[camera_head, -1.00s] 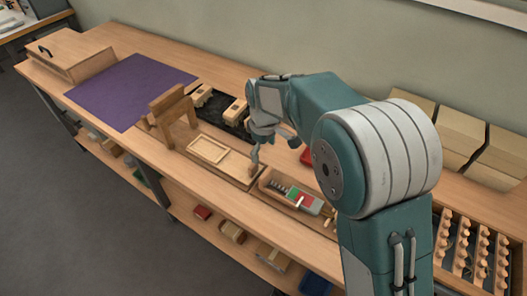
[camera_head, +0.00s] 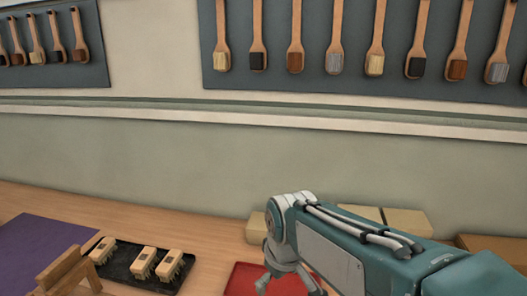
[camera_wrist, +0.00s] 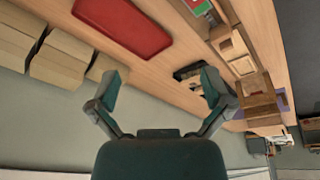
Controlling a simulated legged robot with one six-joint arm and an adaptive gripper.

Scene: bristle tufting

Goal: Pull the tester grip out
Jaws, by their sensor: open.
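A small red-and-green piece (camera_wrist: 200,7) shows at the top edge of the wrist view, cut off by the frame. It looks like part of the tester, but I cannot make out a grip on it. The head view does not show the tester. My gripper (camera_wrist: 160,92) is open and empty, its two fingers spread wide in the wrist view. It also shows at the bottom of the head view (camera_head: 290,286), hanging over the red tray (camera_head: 268,279), apart from the tester.
A black tray (camera_head: 125,266) holds several brush blocks. A wooden stand (camera_head: 66,272) and a purple mat (camera_head: 35,240) lie at left. Cardboard-coloured boxes (camera_wrist: 60,58) stand along the wall. Brushes hang on wall boards (camera_head: 400,82) above.

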